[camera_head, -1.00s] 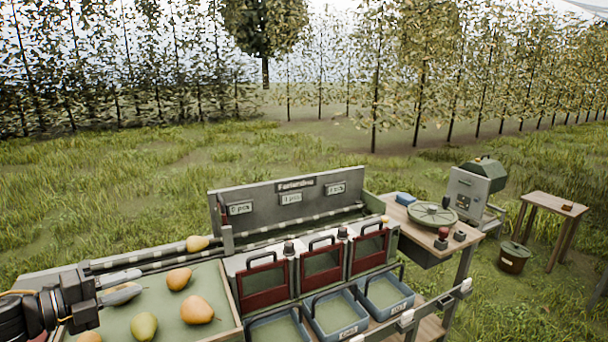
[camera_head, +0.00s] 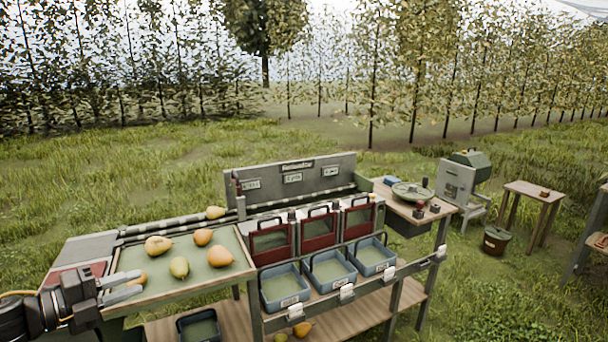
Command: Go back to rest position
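My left gripper (camera_head: 122,286) comes in from the left, at the near left corner of the green sorting tray (camera_head: 205,279). Its two pale fingers are apart, and no pear shows between them. Several yellow and orange pears lie on the tray, among them a yellow pear (camera_head: 158,245), an orange pear (camera_head: 203,237), a larger pear (camera_head: 220,256) and a greenish pear (camera_head: 179,267). One orange pear (camera_head: 135,279) is partly hidden behind the fingers. Another pear (camera_head: 215,212) lies on the rail behind the tray. My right gripper is not in view.
Three red-framed gates (camera_head: 319,232) stand right of the tray, with blue bins (camera_head: 284,289) before them. A dark bin (camera_head: 198,327) and pears (camera_head: 303,329) are on the lower shelf (camera_head: 356,317). A wooden side table (camera_head: 533,191) and bucket (camera_head: 496,240) stand right on grass.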

